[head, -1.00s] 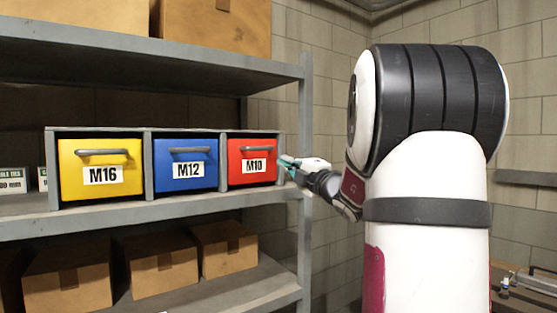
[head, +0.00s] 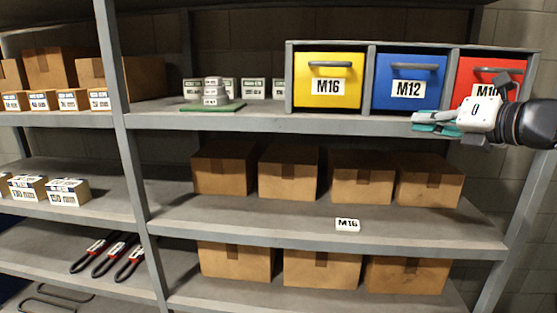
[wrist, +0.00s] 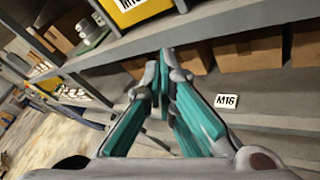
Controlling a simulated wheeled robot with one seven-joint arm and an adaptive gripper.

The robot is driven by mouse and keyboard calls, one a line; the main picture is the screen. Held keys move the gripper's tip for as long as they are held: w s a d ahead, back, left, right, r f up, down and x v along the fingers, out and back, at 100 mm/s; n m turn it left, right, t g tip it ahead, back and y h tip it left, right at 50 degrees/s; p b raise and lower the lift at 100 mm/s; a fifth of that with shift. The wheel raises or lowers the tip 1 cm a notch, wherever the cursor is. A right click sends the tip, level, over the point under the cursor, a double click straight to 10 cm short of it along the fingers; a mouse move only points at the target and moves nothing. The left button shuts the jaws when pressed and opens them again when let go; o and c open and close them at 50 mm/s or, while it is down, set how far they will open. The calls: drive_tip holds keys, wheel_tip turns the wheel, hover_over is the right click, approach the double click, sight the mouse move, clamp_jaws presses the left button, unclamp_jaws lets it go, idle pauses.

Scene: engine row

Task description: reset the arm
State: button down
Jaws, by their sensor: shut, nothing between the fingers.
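My gripper (head: 424,123) is at the right in the head view, in front of the shelf edge below the blue M12 drawer and the red M10 drawer. It points left. In the wrist view its teal fingers (wrist: 165,62) come together at the tips, shut with nothing between them. My forearm covers part of the red M10 drawer (head: 479,73). The blue M12 drawer (head: 408,70) and the yellow M16 drawer (head: 329,70) stand to its left in the grey cabinet, all three closed.
A small white M16 label (head: 347,225) lies on the middle shelf, clear of the cardboard boxes (head: 362,180). A green tray (head: 212,108) with grey stacked pieces stands left of the cabinet. A shelf upright (head: 130,150) divides the rack.

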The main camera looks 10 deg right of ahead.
drive_tip(key=s+a+f+n+g, duration=0.4)
drive_tip(key=s+a+f+n, duration=0.1)
drive_tip(key=a+n, duration=0.35)
drive_tip(key=s+a+f+n+g, duration=0.3)
drive_tip(key=s+a+f+n, duration=0.15)
drive_tip(key=a+n, duration=0.4)
drive_tip(key=s+d+f+n+g+h, duration=0.1)
drive_tip(key=s+f+n+h, duration=0.1)
drive_tip(key=s+n, duration=0.5)
drive_tip(key=s+d+f+n+g+h, duration=0.1)
drive_tip(key=s+f+n+h, duration=0.2)
drive_tip(key=s+n, duration=0.4)
drive_tip(key=f+n, duration=0.1)
drive_tip(key=n, duration=0.6)
drive_tip(key=shift+f+n+g+b, duration=0.3)
drive_tip(key=shift+f, duration=0.1)
